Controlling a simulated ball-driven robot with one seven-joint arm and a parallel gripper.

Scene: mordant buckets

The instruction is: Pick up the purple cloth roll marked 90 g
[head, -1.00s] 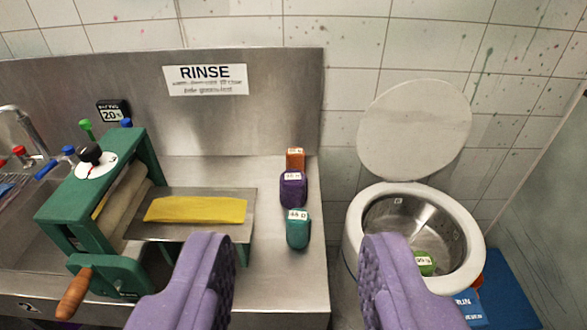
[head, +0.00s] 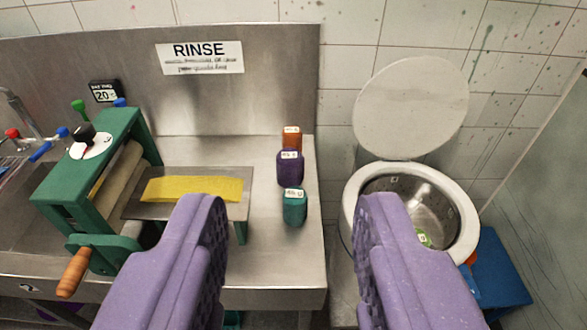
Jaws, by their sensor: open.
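The purple cloth roll (head: 290,169) stands on the steel counter, between an orange roll (head: 292,139) behind it and a teal roll (head: 295,208) in front. Its white label is too small to read surely. My gripper (head: 290,208) has two purple padded fingers spread wide apart with nothing between them. In the picture the teal and purple rolls show in the gap between the fingers, beyond the tips. The fingers do not touch any roll.
A green wringer (head: 85,185) with a wooden crank and a yellow cloth (head: 192,189) on its tray stand at left. At right is an open round steel bucket (head: 462,262) with a raised lid (head: 412,105).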

